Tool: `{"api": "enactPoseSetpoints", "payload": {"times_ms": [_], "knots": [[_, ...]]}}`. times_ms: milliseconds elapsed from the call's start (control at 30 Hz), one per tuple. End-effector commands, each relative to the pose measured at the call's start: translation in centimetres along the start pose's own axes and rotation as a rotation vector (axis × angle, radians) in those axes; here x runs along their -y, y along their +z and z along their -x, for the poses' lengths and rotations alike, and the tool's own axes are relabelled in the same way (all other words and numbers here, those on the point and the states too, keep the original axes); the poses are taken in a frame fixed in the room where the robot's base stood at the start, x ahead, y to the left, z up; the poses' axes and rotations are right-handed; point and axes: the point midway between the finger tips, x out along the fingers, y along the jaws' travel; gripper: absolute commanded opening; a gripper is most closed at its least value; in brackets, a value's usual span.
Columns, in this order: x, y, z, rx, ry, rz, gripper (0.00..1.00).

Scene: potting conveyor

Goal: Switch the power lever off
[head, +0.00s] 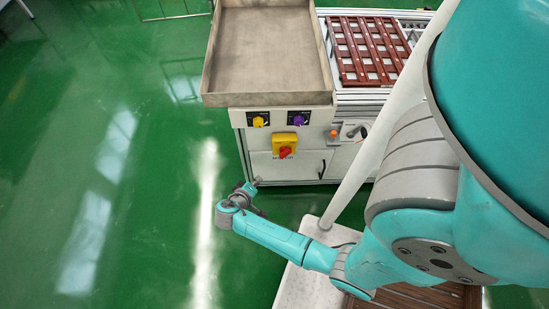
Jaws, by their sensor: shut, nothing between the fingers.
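The power switch is a yellow box (284,142) on the front of the machine cabinet, with a red lever (286,152) on it. The lever is small here and I cannot tell its exact setting. My gripper (256,183) is at the end of my teal arm, low and left of the yellow box in the picture. It is shut and empty, apart from the lever. Its fingers are small and partly hidden by the wrist.
A yellow knob (258,121) and a purple knob (298,119) sit above the switch. An orange button (333,133) is to its right. A grey tray (268,99) tops the cabinet beside a brown slatted rack (372,50). Green floor (130,200) is clear on the left.

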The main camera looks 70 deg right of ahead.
Motion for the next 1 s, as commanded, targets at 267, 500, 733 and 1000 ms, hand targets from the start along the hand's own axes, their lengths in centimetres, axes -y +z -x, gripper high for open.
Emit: {"api": "enactPoseSetpoints", "payload": {"times_ms": [267, 500, 733, 1000], "knots": [[-2.8, -4.9, 0.2, 0.09, 0.221, -0.102, 0.0], [-3.2, -5.4, 0.4, 0.102, 0.253, -0.116, 0.0], [-3.2, -5.4, 0.3, 0.101, 0.251, -0.115, 0.0], [-4.0, -5.0, -2.5, 0.105, 0.251, -0.116, 0.0]]}}
